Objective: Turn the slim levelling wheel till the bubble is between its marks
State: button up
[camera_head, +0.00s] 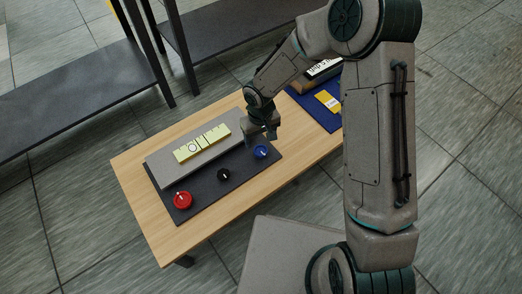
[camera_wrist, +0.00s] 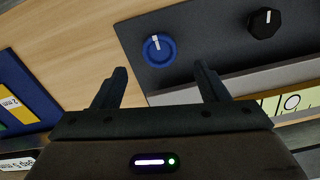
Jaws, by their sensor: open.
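A yellow-green bubble vial (camera_head: 218,135) lies on a grey bar on the dark panel. Its bubble (camera_head: 193,148) shows as a ring toward the left part of the vial, near dark mark lines; I cannot tell exactly how it sits between them. Three knobs line the panel's front: red (camera_head: 182,200), black (camera_head: 223,174) and blue (camera_head: 261,152). Which is the slim wheel is unclear. My gripper (camera_head: 262,132) is open and empty above the panel's right end, near the blue knob. In the wrist view, the blue knob (camera_wrist: 159,48) appears beyond the fingertips (camera_wrist: 161,70), apart from them.
The dark panel (camera_head: 178,214) lies on a wooden table (camera_head: 137,205). A blue board with a yellow label (camera_head: 328,101) and a labelled item (camera_head: 324,67) lie at the table's right end. Dark shelves (camera_head: 70,95) stand behind. Bare wood is free in front of the panel.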

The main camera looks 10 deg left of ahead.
aim_at(260, 150)
notch_tip(260, 150, down, 6)
jog(key=shift+f+b, duration=0.15)
jog(key=shift+b, duration=0.9)
jog(key=shift+c, duration=0.4)
jog(key=c, duration=0.9)
